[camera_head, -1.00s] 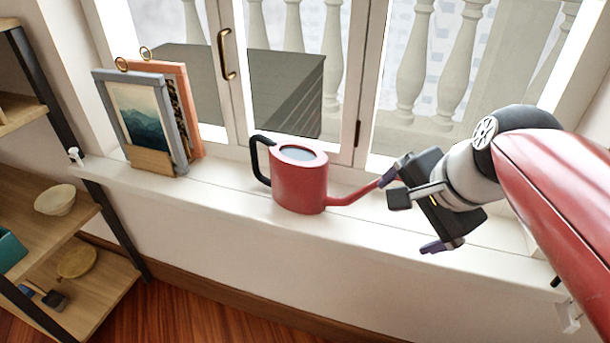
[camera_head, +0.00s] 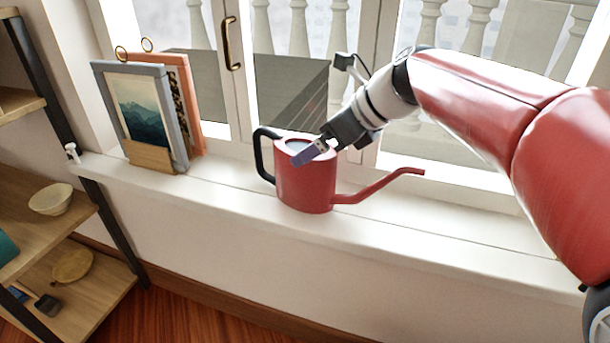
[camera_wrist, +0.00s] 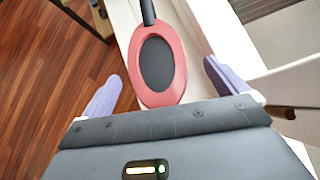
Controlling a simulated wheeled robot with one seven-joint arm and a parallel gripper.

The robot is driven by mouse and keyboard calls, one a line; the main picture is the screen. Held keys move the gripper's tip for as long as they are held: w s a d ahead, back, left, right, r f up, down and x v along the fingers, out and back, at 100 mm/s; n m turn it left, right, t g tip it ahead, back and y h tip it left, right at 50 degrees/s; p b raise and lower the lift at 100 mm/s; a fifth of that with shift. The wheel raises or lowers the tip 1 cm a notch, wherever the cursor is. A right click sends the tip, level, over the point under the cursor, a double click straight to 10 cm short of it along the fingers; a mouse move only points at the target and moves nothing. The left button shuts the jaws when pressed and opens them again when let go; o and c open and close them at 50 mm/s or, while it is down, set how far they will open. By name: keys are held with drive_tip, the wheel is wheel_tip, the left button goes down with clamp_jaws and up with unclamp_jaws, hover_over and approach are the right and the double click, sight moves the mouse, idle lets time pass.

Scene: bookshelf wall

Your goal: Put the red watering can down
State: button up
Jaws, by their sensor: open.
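The red watering can (camera_head: 306,186) stands upright on the white windowsill, its black handle to the left and its long spout to the right. My gripper (camera_head: 312,152) is over the can's top in the head view, and one purple finger covers part of the rim; the other finger is hidden there. In the wrist view, my gripper (camera_wrist: 162,92) is open, with a purple finger on each side. The can's red rim and dark opening (camera_wrist: 157,62) show between and beyond the fingers. I see no contact with the can.
The white windowsill (camera_head: 440,236) is clear to the right of the can. Framed pictures (camera_head: 143,115) stand on it at the left. The window with its brass handle (camera_head: 231,44) is close behind. A wooden shelf (camera_head: 75,285) stands at the left.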

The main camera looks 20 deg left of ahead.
sight(308, 188)
drive_tip(key=x, duration=0.4)
drive_tip(key=shift+s+a+f+b, duration=0.1)
drive_tip(key=shift+a+f+b, duration=0.1)
drive_tip(key=shift+a+b, duration=0.15)
drive_tip(key=shift+d, duration=0.1)
drive_tip(key=c, duration=1.9)
